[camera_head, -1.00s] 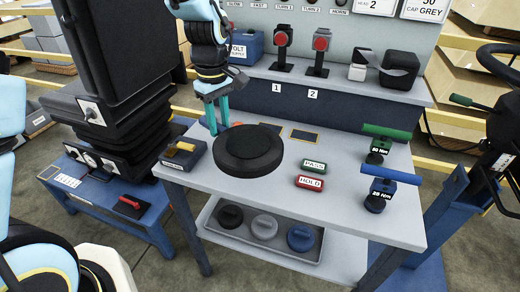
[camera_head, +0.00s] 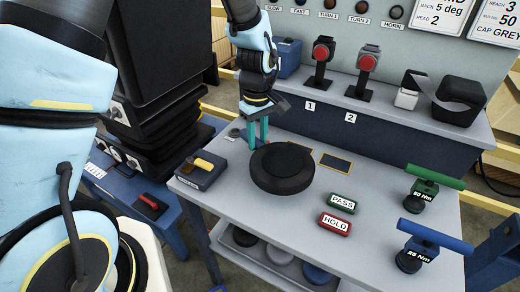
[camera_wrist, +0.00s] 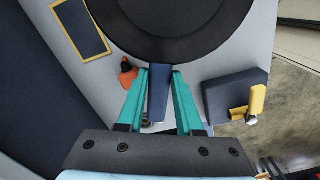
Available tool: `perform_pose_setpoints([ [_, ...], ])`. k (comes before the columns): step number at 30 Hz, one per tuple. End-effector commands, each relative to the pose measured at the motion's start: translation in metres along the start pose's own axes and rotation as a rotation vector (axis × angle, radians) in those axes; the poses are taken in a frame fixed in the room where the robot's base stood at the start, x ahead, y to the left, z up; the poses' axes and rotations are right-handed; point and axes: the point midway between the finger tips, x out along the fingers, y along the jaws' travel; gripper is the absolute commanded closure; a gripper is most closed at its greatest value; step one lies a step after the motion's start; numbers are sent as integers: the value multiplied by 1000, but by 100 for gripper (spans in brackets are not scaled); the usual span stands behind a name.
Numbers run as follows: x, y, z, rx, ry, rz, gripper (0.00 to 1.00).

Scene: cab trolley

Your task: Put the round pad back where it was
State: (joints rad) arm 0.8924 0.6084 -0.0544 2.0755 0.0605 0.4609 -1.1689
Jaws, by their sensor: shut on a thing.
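A large round black pad (camera_head: 282,170) lies flat on the grey trolley top (camera_head: 300,220). It also fills the top of the wrist view (camera_wrist: 170,48). My gripper (camera_head: 257,138) points down at the pad's back left edge. In the wrist view, its teal fingers (camera_wrist: 160,80) are shut on a narrow dark blue piece (camera_wrist: 159,95) beside the pad's rim. I cannot tell whether this piece is joined to the pad. The lower ends of the fingers are partly hidden in the head view.
A dark block with a yellow handle (camera_head: 200,170) stands left of the pad. A yellow-edged dark plate (camera_head: 335,162) lies behind right. PASS (camera_head: 342,202) and HOLD (camera_head: 335,225) blocks and green (camera_head: 421,195) and blue (camera_head: 416,258) torque tools stand right. A small orange-and-black item (camera_wrist: 127,72) is beside my fingers.

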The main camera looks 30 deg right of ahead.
Motion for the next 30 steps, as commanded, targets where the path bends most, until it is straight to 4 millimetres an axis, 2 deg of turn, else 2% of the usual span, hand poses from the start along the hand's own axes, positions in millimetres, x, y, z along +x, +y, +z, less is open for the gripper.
perform_pose_setpoints([
  [10,39,0,0,0,-1,-2,100],
  [21,44,0,0,0,0,0,100],
  [22,43,0,0,0,0,0,62],
  [29,43,0,0,0,0,0,36],
  [30,43,0,0,0,0,0,35],
])
